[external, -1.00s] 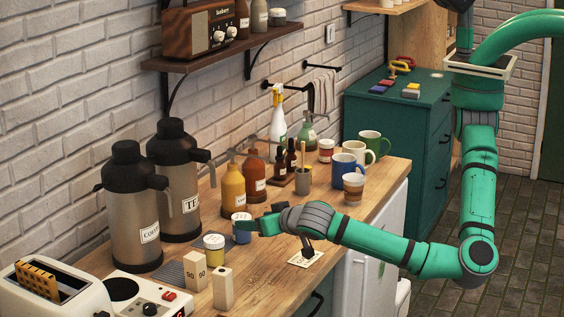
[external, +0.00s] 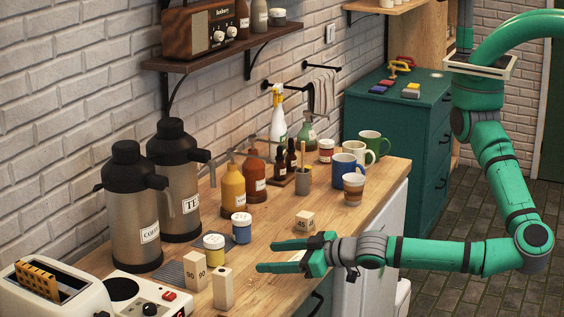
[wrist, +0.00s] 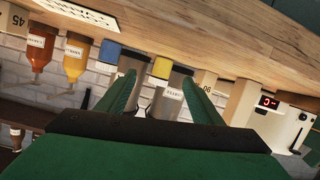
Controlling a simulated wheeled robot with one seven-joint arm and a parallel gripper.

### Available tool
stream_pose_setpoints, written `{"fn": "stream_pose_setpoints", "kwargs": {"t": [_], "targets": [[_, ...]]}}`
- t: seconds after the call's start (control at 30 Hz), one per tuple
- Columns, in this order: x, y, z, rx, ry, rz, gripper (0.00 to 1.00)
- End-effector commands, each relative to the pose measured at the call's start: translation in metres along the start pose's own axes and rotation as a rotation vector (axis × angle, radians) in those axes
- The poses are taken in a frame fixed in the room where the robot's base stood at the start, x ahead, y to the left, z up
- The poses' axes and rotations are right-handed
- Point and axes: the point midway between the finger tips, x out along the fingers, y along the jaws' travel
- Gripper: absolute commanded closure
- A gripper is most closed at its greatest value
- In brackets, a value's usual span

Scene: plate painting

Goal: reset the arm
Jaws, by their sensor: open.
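My gripper (external: 282,256) is open and empty, held low over the front part of the wooden counter (external: 262,285). In the wrist view my two green fingers (wrist: 160,95) are spread apart with nothing between them. My green arm (external: 430,253) reaches in from the right. A blue paint jar (external: 241,230) and a yellow paint jar (external: 214,250) stand left of the gripper, apart from it. The blue jar also shows in the wrist view (wrist: 108,58), as does the yellow jar (wrist: 163,68).
Wooden blocks (external: 223,288) stand near the gripper's left, and a block marked 45 (external: 304,221) stands behind it. A toaster (external: 50,295), flasks (external: 130,215), bottles (external: 233,182) and mugs (external: 343,172) line the counter. The floor (external: 500,270) at right shows open space.

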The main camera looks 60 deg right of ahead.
Motion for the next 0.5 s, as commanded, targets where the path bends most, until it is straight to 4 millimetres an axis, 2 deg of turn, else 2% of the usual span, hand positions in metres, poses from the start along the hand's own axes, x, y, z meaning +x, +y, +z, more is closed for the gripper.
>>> {"fn": "stream_pose_setpoints", "kwargs": {"t": [0.03,0.2,0.43,0.5], "targets": [[-0.017,-0.008,0.008,-0.039,0.024,-0.046,0.40],[-0.057,-0.022,0.024,-0.147,0.112,-0.145,0.40],[-0.098,-0.028,0.039,-0.247,0.204,-0.223,0.40],[-0.102,-0.041,0.047,-0.311,0.228,-0.248,0.40]]}}
